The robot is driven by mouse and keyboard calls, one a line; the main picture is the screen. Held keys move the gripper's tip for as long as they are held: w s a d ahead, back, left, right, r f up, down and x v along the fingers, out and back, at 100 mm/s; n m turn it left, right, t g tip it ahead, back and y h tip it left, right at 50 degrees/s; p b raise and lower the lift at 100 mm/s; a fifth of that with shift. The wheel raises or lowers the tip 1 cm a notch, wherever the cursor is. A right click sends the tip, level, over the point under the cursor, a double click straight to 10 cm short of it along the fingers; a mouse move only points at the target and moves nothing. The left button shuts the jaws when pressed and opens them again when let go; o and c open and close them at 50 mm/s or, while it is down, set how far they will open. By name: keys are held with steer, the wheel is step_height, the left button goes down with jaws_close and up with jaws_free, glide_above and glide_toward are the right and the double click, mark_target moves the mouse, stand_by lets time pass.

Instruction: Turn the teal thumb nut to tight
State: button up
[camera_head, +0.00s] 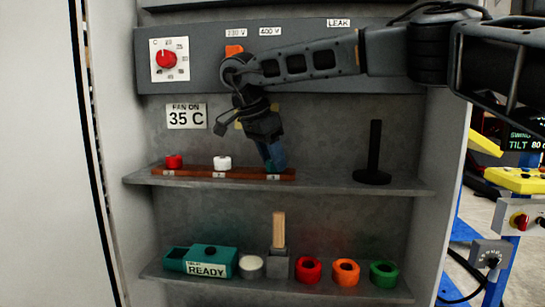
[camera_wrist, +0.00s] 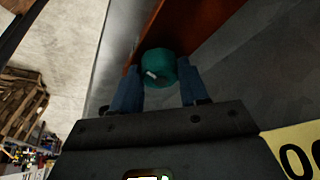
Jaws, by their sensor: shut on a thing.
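The teal thumb nut (camera_wrist: 158,66) is round, with a short white mark on its face, and sits at the edge of the red-brown strip (camera_wrist: 150,32). In the wrist view it lies between the two blue fingers of my gripper (camera_wrist: 160,78), which is shut on it. In the head view my gripper (camera_head: 272,163) points down at the right end of the strip (camera_head: 196,173) on the upper shelf. There the fingers hide most of the nut. The nut's tight marking cannot be read.
A red nut (camera_head: 173,161) and a white nut (camera_head: 222,162) stand on the same strip to the left. A black post (camera_head: 374,155) stands on the shelf at right. The lower shelf holds a teal box (camera_head: 211,258), a mallet (camera_head: 279,248) and several coloured rings. A control panel is behind my arm.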

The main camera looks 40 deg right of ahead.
steer(key=o, duration=1.1)
steer(key=shift+c, duration=0.2)
steer(key=shift+r, duration=0.15)
steer(key=v, duration=0.7)
steer(key=shift+a+r, duration=0.2)
steer(key=shift+r, duration=0.05)
